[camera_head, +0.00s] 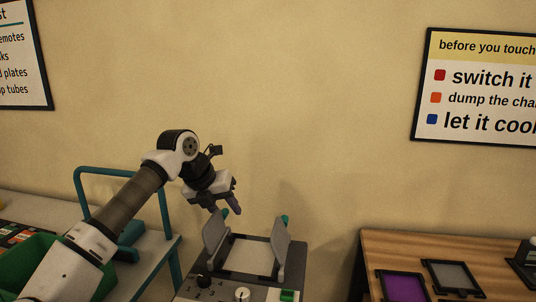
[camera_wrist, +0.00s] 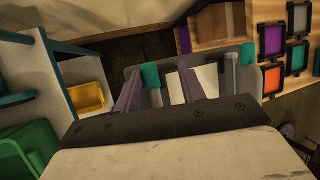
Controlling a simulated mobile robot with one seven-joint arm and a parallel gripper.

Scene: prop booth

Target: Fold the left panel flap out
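The left panel flap (camera_head: 216,236) is a grey plate that stands up, tilted, at the left of a pale panel (camera_head: 250,254) on a dark control box (camera_head: 268,277). It has a teal tab (camera_wrist: 150,76) at its top. A matching right flap (camera_head: 282,243) with a teal tab (camera_wrist: 248,54) stands opposite. My gripper (camera_head: 229,210) is just above the left flap. In the wrist view its two fingers (camera_wrist: 160,76) are apart, with the left tab showing between them. I cannot tell whether they touch it. The fingers hide part of the flap.
The box has a black knob (camera_head: 204,281), a white knob (camera_head: 242,293) and a green button (camera_head: 287,296). A teal-railed trolley (camera_head: 165,238) with a green bin (camera_head: 32,262) is at left. A wooden table (camera_head: 400,249) with framed panels is at right.

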